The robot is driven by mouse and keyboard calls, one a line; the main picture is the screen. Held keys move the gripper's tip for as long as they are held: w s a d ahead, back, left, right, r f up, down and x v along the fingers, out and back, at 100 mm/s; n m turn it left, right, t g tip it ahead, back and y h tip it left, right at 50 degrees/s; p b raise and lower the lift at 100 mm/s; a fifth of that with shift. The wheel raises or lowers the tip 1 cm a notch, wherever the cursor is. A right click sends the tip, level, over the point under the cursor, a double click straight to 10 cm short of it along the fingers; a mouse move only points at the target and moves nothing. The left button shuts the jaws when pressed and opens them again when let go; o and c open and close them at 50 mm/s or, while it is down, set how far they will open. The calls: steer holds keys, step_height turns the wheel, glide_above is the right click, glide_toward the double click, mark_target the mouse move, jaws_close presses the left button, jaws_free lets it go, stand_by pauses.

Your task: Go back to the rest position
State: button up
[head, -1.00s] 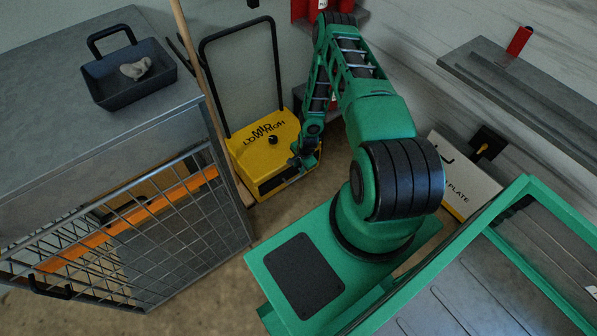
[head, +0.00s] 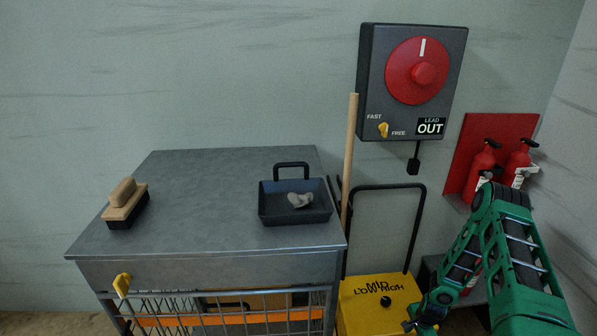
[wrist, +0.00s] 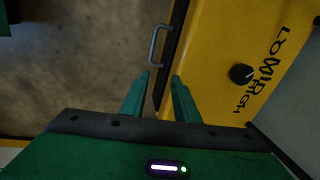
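My gripper shows in the wrist view (wrist: 160,88) with its two green fingers apart and nothing held between them. It points down over the edge of the yellow machine (wrist: 225,30), near a grey handle (wrist: 158,42) on it. In the head view my green arm comes in at the lower right, folded downward. My gripper end (head: 424,318) is low at the right of the yellow machine (head: 372,308), and its fingers are too small to read there.
A metal bench (head: 215,235) holds a brush (head: 124,204) and a black tray (head: 293,214) with a grey lump. A wooden pole (head: 349,170) leans beside it. A control box with a red dial (head: 420,70) and red extinguishers (head: 481,172) are on the wall.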

steer(key=s+d+r+n+g+h, duration=0.1)
steer(key=d+r+n, duration=0.1)
steer(key=r, duration=1.2)
steer(key=s+d+r+n, duration=0.1)
steer(key=s+r+n, duration=0.1)
steer(key=r, duration=1.2)
steer(key=s+d+r+n+g+h, duration=0.1)
steer(key=d+r+n, duration=0.1)
steer(key=r, duration=1.2)
steer(key=s+a+r+n+y, duration=0.1)
steer(key=s+a+r, duration=0.4)
steer(key=s+r, duration=0.5)
steer(key=s+a+r+n+y, duration=0.1)
steer(key=s+a+r+n, duration=0.2)
steer(key=s+r, duration=0.7)
steer(key=s+a, duration=0.2)
steer(key=s, duration=0.5)
steer(key=shift+s, duration=0.2)
steer(key=shift+a+r, duration=0.1)
